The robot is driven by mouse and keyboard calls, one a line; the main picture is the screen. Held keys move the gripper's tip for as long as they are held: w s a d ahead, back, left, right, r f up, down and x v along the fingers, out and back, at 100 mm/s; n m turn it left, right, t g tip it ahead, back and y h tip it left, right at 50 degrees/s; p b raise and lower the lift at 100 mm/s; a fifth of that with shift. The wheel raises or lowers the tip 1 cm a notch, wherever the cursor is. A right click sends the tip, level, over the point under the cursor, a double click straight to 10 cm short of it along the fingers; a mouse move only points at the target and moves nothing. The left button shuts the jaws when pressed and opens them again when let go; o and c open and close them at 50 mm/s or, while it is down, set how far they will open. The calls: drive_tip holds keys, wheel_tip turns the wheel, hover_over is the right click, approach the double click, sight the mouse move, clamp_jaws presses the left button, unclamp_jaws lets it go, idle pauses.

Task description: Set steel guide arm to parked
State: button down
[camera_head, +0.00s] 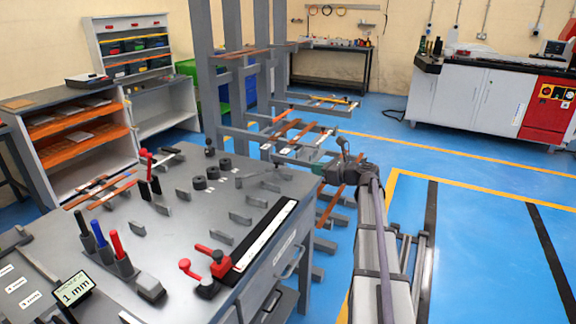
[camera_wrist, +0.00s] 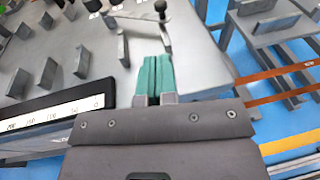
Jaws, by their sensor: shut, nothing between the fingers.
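In the wrist view a pale steel arm (camera_wrist: 138,19) with a black ball knob (camera_wrist: 160,6) lies over the grey bench top, near its edge; I take it for the steel guide arm. In the head view I cannot pick it out with certainty among the small steel parts. My gripper (camera_wrist: 152,62) has teal fingers closed together with nothing between them. The fingertips point toward the knob end and look apart from it. In the head view my gripper (camera_head: 320,168) is at the right far corner of the bench, partly hidden by my wrist.
The grey bench (camera_head: 170,215) carries upright steel tabs, black cylinders (camera_head: 212,172), a ruler strip (camera_head: 265,236), red-handled levers (camera_head: 205,268) and coloured markers (camera_head: 118,243). A rack (camera_head: 265,80) with copper bars stands behind the gripper. Blue floor is open to the right.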

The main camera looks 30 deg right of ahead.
drive_tip(key=b+x, duration=0.2)
drive_tip(key=x, duration=1.2)
drive_tip(key=shift+s, duration=0.1)
